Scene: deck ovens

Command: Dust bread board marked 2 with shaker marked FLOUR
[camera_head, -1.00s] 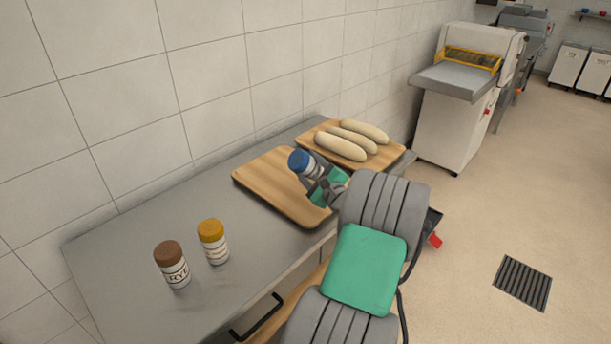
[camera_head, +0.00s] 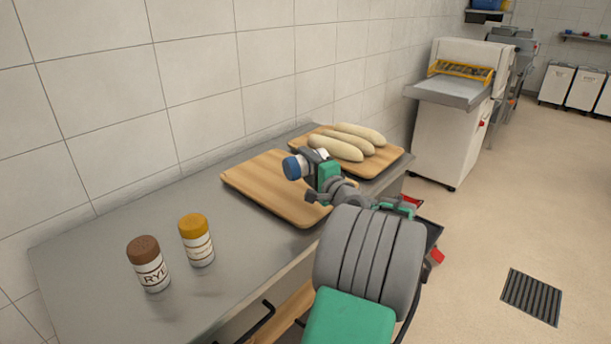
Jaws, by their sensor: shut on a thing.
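My gripper (camera_head: 313,168) is shut on a white shaker with a blue cap (camera_head: 293,167). The shaker is tipped over, its blue cap pointing left, above an empty wooden board (camera_head: 262,190). Its label is hidden, so I cannot read FLOUR on it. A second wooden board (camera_head: 384,168) lies beyond and bears several pale dough loaves (camera_head: 336,147). No number is readable on either board. I cannot see any flour on the boards.
A brown-capped shaker marked RYE (camera_head: 149,264) and a yellow-capped shaker (camera_head: 197,241) stand on the grey counter (camera_head: 100,246) at the near left. The tiled wall runs along the back. A white machine (camera_head: 451,115) stands beyond the counter.

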